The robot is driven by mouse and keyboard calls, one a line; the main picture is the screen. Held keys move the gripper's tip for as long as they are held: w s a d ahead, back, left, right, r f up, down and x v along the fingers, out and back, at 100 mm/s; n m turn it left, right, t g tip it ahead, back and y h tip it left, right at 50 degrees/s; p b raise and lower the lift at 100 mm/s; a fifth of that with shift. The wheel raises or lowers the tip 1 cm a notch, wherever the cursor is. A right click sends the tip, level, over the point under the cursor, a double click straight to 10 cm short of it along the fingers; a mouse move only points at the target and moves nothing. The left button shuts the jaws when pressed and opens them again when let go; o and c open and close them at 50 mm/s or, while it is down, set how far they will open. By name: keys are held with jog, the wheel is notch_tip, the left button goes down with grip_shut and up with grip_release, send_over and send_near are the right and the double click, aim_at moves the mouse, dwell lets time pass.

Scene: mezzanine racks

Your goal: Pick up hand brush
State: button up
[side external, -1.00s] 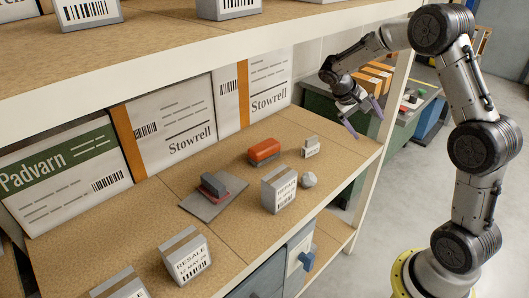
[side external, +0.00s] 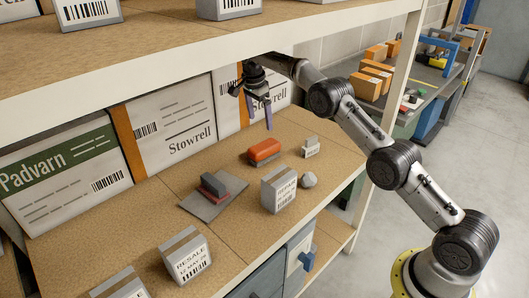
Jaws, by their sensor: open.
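An orange, rounded block with a grey underside (side external: 265,150) lies on the middle shelf; it looks most like the hand brush, though I cannot be sure. A dark grey and red block (side external: 213,186) lies on a thin grey plate (side external: 208,207) to its left and nearer the front. My gripper (side external: 260,120) has purple fingers pointing down, spread apart with nothing between them. It hangs above and behind the orange block, clear of it, in front of the Stowrell boxes.
Large Stowrell (side external: 175,120) and Padvarn (side external: 65,175) boxes line the back. The upper shelf (side external: 160,65) overhangs.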

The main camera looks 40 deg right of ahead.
aim_at(264, 145)
jog(key=f, duration=0.4)
jog(key=d+f, duration=0.1)
jog(key=f, duration=0.3)
jog(key=d+f, duration=0.1)
jog(key=f, duration=0.4)
jog(key=shift+d, duration=0.15)
jog(key=c, duration=1.4)
